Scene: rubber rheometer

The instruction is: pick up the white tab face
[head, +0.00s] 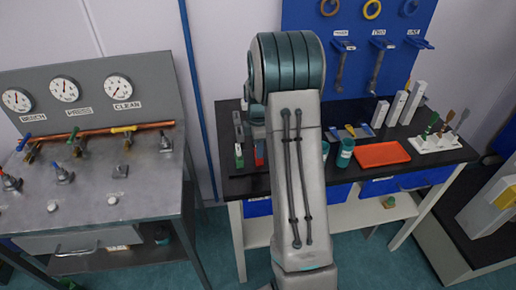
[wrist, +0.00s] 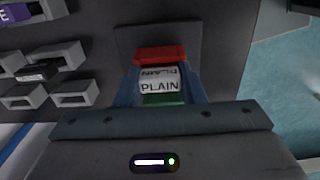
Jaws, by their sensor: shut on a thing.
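The white tab face (wrist: 160,84), printed "PLAIN", shows in the middle of the wrist view, between a red piece (wrist: 160,53) beyond it and a green piece (wrist: 163,99) nearer. My gripper (wrist: 162,76) has its bluish fingers shut on it, one at each side. I cannot tell whether the white, red and green parts are one piece, or whether it is clear of the dark surface behind. In the head view my arm hides the gripper's hold.
Several small grey holders (wrist: 54,61) stand left in the wrist view. In the head view, an orange tray (head: 383,154), teal cups (head: 345,152) and white blocks (head: 396,108) stand on the dark bench (head: 440,158). A gauge panel (head: 85,95) stands left.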

